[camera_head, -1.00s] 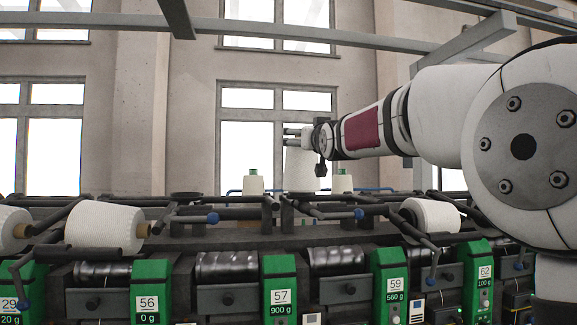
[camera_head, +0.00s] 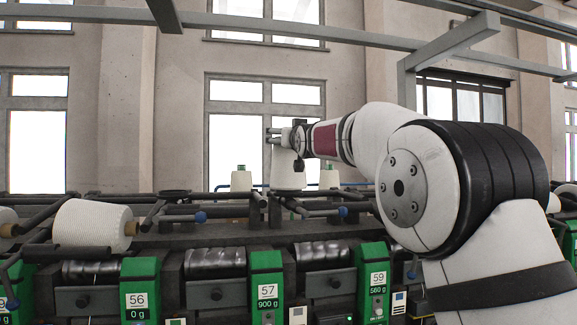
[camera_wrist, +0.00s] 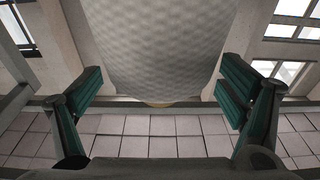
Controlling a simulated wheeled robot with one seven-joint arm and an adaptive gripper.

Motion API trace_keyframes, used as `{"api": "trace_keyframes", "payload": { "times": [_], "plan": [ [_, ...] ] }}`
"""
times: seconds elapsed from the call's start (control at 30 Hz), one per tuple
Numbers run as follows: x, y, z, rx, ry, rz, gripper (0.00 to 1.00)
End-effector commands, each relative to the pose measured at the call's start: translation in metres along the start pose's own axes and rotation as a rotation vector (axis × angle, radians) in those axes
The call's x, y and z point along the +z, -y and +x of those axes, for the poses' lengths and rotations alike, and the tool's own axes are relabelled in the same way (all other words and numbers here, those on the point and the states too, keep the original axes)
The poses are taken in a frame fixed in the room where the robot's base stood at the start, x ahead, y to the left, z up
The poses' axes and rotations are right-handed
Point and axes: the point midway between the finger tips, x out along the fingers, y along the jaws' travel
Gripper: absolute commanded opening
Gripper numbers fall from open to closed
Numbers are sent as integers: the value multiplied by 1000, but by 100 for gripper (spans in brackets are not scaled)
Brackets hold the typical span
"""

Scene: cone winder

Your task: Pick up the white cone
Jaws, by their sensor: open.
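A white cone (camera_head: 288,172) stands on top of the winder near the middle of the head view. My gripper (camera_head: 274,136) is at the cone's upper end, with its fingers pointing left in the picture. In the wrist view the textured white cone (camera_wrist: 158,48) fills the upper middle, between my two spread dark-green finger pads. A gap shows between each pad and the cone. The gripper is open and holds nothing. Part of the cone's top is hidden behind my gripper in the head view.
A large white yarn package (camera_head: 92,223) lies on its side at the left. Smaller cones with green tops (camera_head: 241,180) stand behind the white cone. Dark rods with blue knobs (camera_head: 200,217) and green numbered units (camera_head: 267,287) line the machine. A grey beam (camera_head: 300,32) crosses overhead.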

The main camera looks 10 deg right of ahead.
Motion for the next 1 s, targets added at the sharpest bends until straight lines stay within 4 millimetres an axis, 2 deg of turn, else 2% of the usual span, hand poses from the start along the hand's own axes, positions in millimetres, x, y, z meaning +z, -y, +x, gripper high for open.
{"api": "trace_keyframes", "payload": {
  "times": [0.03,0.2,0.27,0.67,1.0],
  "plan": [
    [0,0,0,0,0,0,82],
    [0,0,0,0,0,0,44],
    [0,0,0,0,0,0,31],
    [-5,0,0,0,-5,0,31],
    [-27,0,4,1,-6,-1,31]
  ]
}}
